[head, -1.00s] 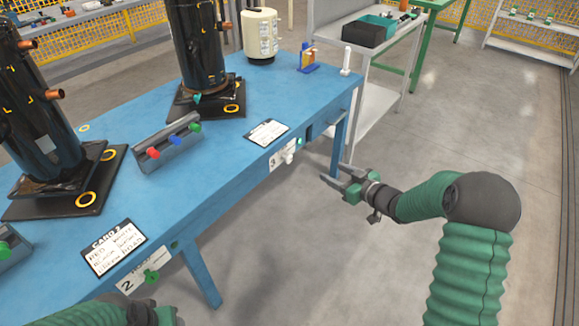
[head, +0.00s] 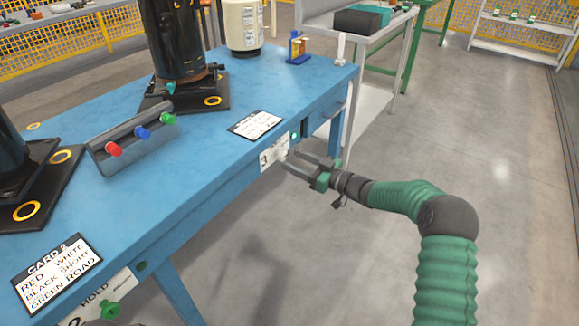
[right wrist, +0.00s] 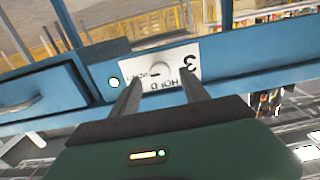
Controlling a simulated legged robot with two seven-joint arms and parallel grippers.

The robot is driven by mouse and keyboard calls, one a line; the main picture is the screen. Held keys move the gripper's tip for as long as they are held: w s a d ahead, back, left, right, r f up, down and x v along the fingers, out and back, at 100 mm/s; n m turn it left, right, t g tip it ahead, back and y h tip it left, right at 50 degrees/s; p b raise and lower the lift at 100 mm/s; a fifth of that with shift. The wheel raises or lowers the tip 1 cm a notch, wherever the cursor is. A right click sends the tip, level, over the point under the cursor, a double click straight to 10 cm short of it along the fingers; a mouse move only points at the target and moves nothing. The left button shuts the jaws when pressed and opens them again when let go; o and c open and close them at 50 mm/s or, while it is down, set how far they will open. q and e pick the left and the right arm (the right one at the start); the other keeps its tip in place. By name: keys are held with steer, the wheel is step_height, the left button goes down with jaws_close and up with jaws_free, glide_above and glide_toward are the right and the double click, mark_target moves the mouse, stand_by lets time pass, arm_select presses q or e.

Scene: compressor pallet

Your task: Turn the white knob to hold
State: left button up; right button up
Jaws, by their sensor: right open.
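The white knob (right wrist: 155,69) is on a white label plate numbered 3 (head: 266,160) on the blue table's front edge. In the right wrist view the plate appears upside down, with the word HOLD (right wrist: 175,86) below the knob and another small word to its left. I cannot tell which mark the knob points to. My right gripper (head: 291,160) is open and empty, its fingers reaching toward the plate. In the right wrist view the fingertips (right wrist: 160,76) are on either side of the knob; contact cannot be made out. My left gripper's fingers are not visible.
The blue table (head: 215,150) holds a grey box with red, blue and green knobs (head: 140,138), black compressors (head: 172,45) and cards. A green knob (head: 110,310) sits on another HOLD plate at the lower left. Open floor (head: 480,200) lies to the right.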

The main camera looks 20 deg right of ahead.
mark_target(280, 155)
steer(key=shift+x, duration=1.3)
jaws_close()
